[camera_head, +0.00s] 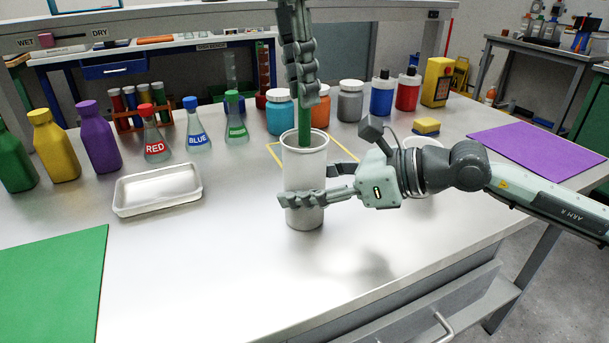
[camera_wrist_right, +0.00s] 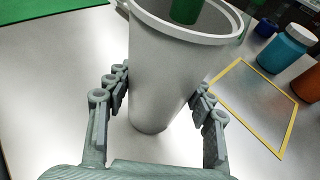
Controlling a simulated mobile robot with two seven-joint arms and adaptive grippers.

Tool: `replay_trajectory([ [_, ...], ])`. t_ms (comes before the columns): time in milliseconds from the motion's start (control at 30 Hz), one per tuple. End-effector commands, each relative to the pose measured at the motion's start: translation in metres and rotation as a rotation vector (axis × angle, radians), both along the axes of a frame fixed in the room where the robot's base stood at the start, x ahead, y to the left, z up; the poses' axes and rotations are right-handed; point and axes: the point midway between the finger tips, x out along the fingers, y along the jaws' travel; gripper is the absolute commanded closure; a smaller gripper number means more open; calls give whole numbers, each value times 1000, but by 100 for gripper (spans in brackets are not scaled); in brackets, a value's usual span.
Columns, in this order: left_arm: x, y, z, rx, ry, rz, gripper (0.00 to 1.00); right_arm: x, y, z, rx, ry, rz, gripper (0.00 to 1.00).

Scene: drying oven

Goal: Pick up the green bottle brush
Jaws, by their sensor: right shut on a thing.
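The green bottle brush (camera_head: 304,122) stands upright in a pale grey cup (camera_head: 306,172), with its lower part hidden inside. It also shows inside the cup's mouth in the right wrist view (camera_wrist_right: 186,10). My left gripper (camera_head: 303,92) reaches down from above, its fingers alongside the upper part of the brush. I cannot tell whether they are closed on it. My right gripper (camera_head: 318,197) is shut on the cup from the right. In the wrist view, its fingers (camera_wrist_right: 160,120) lie on either side of the cup (camera_wrist_right: 165,70).
A white tray (camera_head: 158,207) and a green mat (camera_head: 50,275) lie at left. Labelled flasks (camera_head: 197,140), bottles and jars (camera_head: 351,104) line the back. A yellow outline (camera_head: 345,150) lies behind the cup. The table front is clear.

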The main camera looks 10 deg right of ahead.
Motion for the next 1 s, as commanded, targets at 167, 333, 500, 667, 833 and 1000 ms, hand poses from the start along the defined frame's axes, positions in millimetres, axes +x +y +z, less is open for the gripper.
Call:
replay_trajectory([
  [167, 1, 0, -15, 1, 1, 1, 75, 0, 0, 0, 0, 0, 0, 75],
  [333, 4, -2, -41, 1, 2, 1, 75, 0, 0, 0, 0, 0, 0, 75],
  [500, 4, -4, -54, -1, -1, 1, 75, 0, 0, 0, 0, 0, 0, 75],
  [667, 4, -4, -55, -1, -1, 2, 75, 0, 0, 0, 0, 0, 0, 75],
  [833, 4, -4, -54, -1, -1, 2, 89, 0, 0, 0, 0, 0, 0, 75],
  [1000, 4, -4, -54, -1, -1, 2, 100, 0, 0, 0, 0, 0, 0, 75],
])
